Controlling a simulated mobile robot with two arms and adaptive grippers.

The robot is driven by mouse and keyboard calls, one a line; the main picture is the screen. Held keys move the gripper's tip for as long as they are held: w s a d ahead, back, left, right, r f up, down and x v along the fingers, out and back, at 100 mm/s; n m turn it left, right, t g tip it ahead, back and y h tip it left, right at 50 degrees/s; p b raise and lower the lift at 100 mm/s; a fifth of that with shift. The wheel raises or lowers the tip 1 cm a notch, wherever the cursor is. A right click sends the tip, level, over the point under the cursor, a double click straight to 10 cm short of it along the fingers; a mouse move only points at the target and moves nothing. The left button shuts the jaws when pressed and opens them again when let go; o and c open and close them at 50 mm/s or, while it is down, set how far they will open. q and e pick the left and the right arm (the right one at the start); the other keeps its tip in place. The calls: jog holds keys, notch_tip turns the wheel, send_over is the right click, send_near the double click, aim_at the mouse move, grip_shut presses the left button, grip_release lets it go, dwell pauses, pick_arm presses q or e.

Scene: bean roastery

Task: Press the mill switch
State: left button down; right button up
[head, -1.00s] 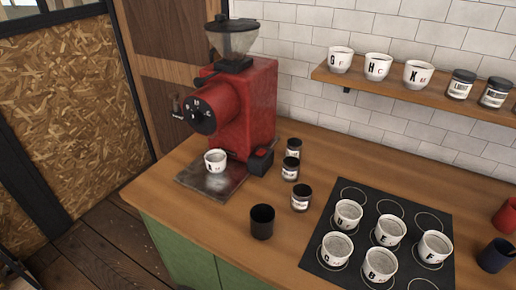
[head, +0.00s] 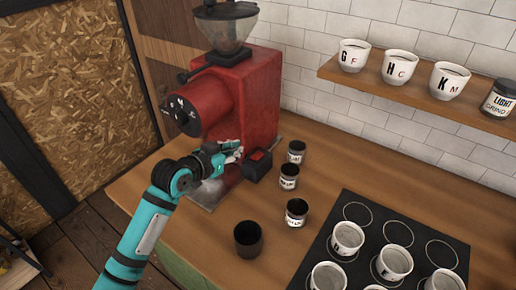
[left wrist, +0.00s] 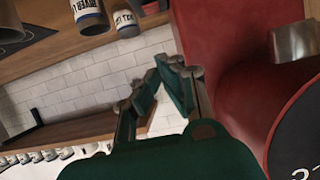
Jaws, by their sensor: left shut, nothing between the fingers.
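The red mill (head: 255,100) stands at the back left of the counter. Its switch (head: 257,164), a black box with a red top, sits low at the mill's right side. My left gripper (head: 236,150) is in front of the mill, just left of and slightly above the switch, and seems apart from it. Its fingers are shut and empty; they also show in the left wrist view (left wrist: 178,68), beside the mill's red body (left wrist: 235,60). The switch cannot be made out there. My right gripper is not in view.
Several small labelled jars (head: 289,177) stand right of the switch. A black cup (head: 248,239) stands in front. A black mat (head: 345,210) with white cups lies to the right. A wall shelf (head: 400,92) holds more cups and a jar.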

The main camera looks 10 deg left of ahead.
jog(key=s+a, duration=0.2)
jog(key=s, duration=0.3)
pick_arm(q)
jog(key=p, duration=0.2)
send_over(257, 156)
jog(key=s, duration=0.2)
jog(key=f, duration=0.3)
jog(key=shift+s+a+f, duration=0.15)
jog(key=shift+s+a, duration=0.05)
jog(key=shift+a, duration=0.05)
notch_tip(257, 156, down, 3)
jog(key=shift+f+p, duration=0.15)
jog(key=shift+p, duration=0.3)
jog(key=shift+s+f, duration=0.1)
jog(key=shift+f, duration=0.4)
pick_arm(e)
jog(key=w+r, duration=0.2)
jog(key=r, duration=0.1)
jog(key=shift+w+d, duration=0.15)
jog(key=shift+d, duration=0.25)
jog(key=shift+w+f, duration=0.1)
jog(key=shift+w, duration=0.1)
